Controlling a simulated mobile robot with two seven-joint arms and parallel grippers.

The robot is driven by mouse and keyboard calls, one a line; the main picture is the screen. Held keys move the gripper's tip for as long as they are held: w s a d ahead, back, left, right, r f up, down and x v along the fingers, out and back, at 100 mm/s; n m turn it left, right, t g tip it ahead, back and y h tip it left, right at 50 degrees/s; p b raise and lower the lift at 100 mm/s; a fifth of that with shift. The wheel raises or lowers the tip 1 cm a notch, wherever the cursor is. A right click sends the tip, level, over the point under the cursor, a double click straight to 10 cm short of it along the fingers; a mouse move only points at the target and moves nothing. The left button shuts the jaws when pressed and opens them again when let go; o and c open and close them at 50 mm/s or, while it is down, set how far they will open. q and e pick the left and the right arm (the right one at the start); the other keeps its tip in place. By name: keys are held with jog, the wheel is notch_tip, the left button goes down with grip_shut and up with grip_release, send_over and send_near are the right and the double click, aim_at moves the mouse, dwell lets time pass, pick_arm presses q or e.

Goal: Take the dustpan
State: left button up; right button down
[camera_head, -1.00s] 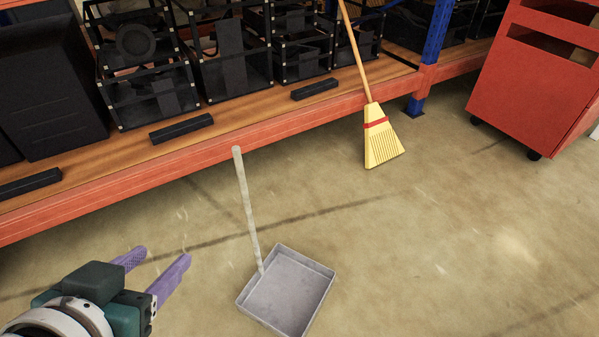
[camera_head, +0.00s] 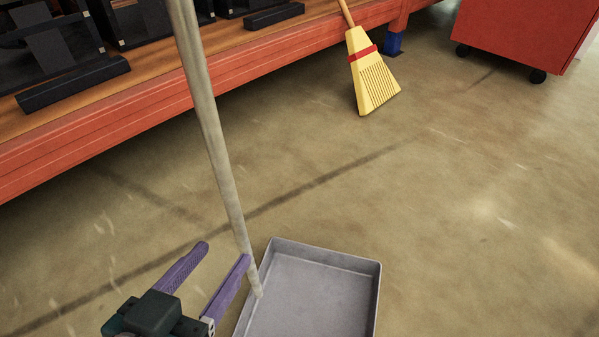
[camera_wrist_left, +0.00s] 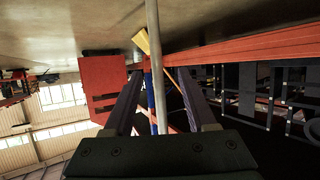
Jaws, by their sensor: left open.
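The grey dustpan (camera_head: 318,292) lies on the floor at the bottom middle of the head view, its near part cut off by the frame. Its long pale handle (camera_head: 212,130) rises from the pan's left side, leaning up and left out of the top. My left gripper (camera_head: 226,250) is open at the bottom, left of the pan, its purple fingers pointing up and right. In the head view one fingertip overlaps the handle's lower part. In the left wrist view the handle (camera_wrist_left: 155,60) runs upright between the two spread fingers. I cannot tell if they touch. My right gripper is out of view.
A yellow broom (camera_head: 370,80) leans on the orange shelf rack (camera_head: 150,108) at the back. Black crates (camera_head: 50,50) stand on the shelf. A red wheeled cabinet (camera_head: 525,30) stands at the upper right. The floor right of the dustpan is clear.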

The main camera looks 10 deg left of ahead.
aim_at(245, 242)
pick_arm(q)
jog(key=w+f+b, duration=0.1)
jog(key=w+d+f+b, duration=0.1)
jog(key=shift+w+d, duration=0.25)
jog(key=shift+w, duration=0.1)
jog(key=shift+w+d+f, duration=0.1)
jog(key=shift+w, duration=0.25)
jog(key=b+x, duration=0.2)
jog(key=x, duration=0.1)
jog(key=b+x, duration=0.2)
jog(key=shift+w+a, duration=0.3)
jog(key=shift+w, duration=0.05)
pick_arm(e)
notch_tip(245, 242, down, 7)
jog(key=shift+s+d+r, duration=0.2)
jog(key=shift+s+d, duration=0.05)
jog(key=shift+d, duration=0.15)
pick_arm(q)
jog(key=shift+c, duration=1.4)
grip_shut()
jog(key=shift+r, duration=0.3)
